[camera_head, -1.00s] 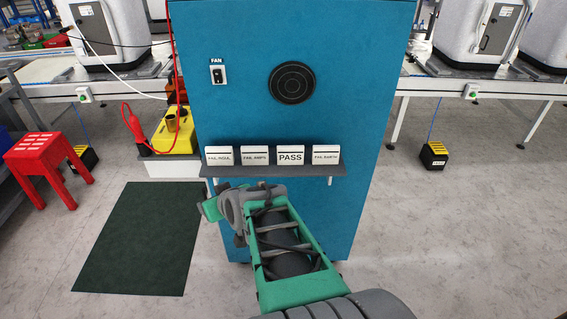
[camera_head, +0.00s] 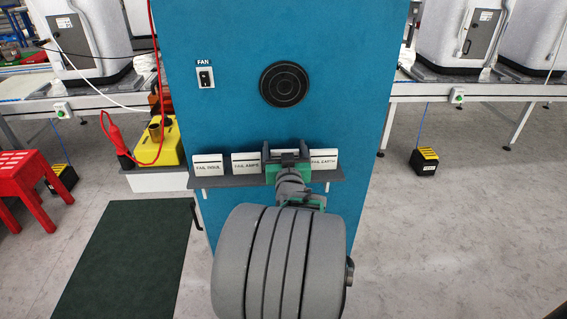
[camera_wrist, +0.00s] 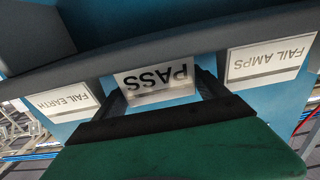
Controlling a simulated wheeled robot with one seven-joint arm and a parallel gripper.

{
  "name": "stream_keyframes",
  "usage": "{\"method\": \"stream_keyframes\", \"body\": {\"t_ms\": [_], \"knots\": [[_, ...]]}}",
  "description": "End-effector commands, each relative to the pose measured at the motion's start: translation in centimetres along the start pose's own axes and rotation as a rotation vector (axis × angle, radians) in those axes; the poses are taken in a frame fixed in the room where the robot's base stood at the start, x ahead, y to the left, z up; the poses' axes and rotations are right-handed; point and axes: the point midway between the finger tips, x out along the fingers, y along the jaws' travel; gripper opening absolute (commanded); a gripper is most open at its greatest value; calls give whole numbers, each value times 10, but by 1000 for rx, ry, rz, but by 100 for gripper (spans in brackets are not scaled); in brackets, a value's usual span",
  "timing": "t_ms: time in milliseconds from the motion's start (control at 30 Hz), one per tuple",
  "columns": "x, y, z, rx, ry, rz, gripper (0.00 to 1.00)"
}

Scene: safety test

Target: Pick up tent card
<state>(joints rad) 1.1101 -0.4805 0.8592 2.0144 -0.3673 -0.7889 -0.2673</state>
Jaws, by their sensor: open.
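Several white tent cards stand in a row on a narrow grey shelf (camera_head: 233,182) on the blue cabinet. In the head view I read FAIL INSUL (camera_head: 207,167), FAIL AMPS (camera_head: 246,164) and FAIL EARTH (camera_head: 324,162). The PASS card between the last two is hidden there behind my gripper (camera_head: 288,160). In the wrist view, upside down, the PASS card (camera_wrist: 155,80) is in the middle, between the two dark fingers of my open gripper (camera_wrist: 160,95). Whether the fingers touch it I cannot tell. The FAIL EARTH card (camera_wrist: 63,103) and FAIL AMPS card (camera_wrist: 268,60) are outside the fingers.
The blue cabinet (camera_head: 230,115) rises behind the shelf, with a FAN switch (camera_head: 205,77) and a round black grille (camera_head: 284,85). A yellow tester (camera_head: 165,140) and red stool (camera_head: 30,180) are at left. A dark green mat (camera_head: 125,260) lies on the floor.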

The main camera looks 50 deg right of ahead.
Motion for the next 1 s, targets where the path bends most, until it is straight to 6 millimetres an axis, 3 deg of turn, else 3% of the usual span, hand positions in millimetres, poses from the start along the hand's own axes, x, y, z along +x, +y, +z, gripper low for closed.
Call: {"method": "stream_keyframes", "body": {"t_ms": [200, 800, 1000], "knots": [[2, -2, 0, 0, 0, -3, 83], [1, -3, 0, 1, -1, -5, 34], [1, -2, 0, 1, -1, -5, 32]]}}
